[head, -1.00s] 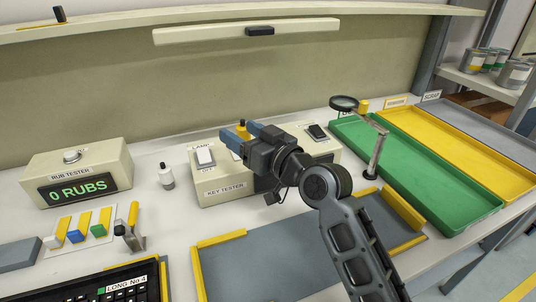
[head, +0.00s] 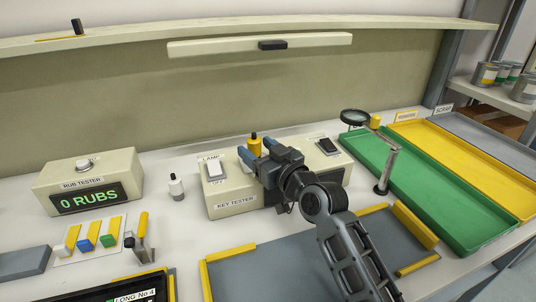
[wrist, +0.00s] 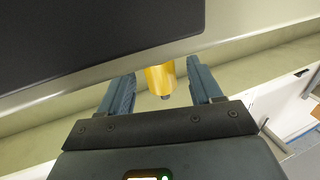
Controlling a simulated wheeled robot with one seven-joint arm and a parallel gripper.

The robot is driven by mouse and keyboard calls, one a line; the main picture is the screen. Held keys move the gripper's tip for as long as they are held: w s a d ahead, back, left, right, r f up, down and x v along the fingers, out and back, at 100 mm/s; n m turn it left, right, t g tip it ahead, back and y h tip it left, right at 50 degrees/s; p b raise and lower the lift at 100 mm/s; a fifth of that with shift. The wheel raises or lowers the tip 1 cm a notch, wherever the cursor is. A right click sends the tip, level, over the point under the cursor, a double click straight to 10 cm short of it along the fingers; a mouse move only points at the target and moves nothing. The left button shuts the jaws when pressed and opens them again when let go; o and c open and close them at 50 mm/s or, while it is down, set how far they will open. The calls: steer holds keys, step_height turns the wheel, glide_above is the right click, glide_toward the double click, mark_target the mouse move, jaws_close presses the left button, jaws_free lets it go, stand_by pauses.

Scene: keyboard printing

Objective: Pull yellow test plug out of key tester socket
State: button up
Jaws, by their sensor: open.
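The yellow test plug (head: 255,147) stands upright with a dark top at the key tester (head: 236,203), a cream box with a lamp switch. My gripper (head: 256,152) is open at the tester's top, its blue-grey fingers close to the plug. In the wrist view, the yellow plug (wrist: 160,77) shows between the two spread fingers of my gripper (wrist: 161,82), with visible gaps on both sides. The socket and the plug's lower end are hidden.
A magnifier on a post (head: 387,172) stands to the right, beside the green tray (head: 447,218). A grey mat (head: 290,264) with yellow edge strips lies in front.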

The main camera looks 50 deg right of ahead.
mark_target(254, 139)
steer(key=shift+x, duration=0.85)
jaws_close()
stand_by(0.4)
steer(key=shift+r, duration=0.15)
steer(key=shift+r+p, duration=1.3)
steer(key=shift+r, duration=0.1)
